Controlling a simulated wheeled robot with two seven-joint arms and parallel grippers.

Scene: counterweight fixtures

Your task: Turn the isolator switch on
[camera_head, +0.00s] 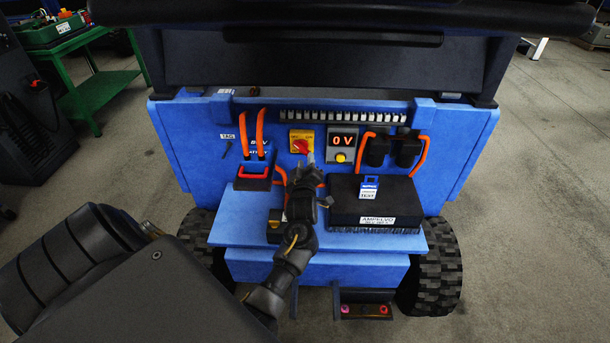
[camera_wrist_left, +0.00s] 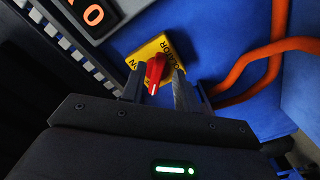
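The isolator switch is a red rotary knob (camera_head: 299,147) on a yellow plate (camera_head: 294,135), fixed to the blue panel. My left gripper (camera_head: 304,168) is just in front of and below the knob in the head view. In the left wrist view the red knob (camera_wrist_left: 155,72) shows between the two fingers of the gripper (camera_wrist_left: 158,92), with a gap to each side. The fingers are open, and I cannot tell how deep the knob sits between them. The yellow plate (camera_wrist_left: 160,50) is partly hidden by the gripper. My right gripper is out of view.
A display (camera_head: 343,141) reading "0 V" is right of the switch. Orange cables (camera_head: 260,132) run on the left, and black connectors (camera_head: 392,150) on the right. A black box (camera_head: 374,196) with a blue tag sits on the blue shelf (camera_head: 235,232).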

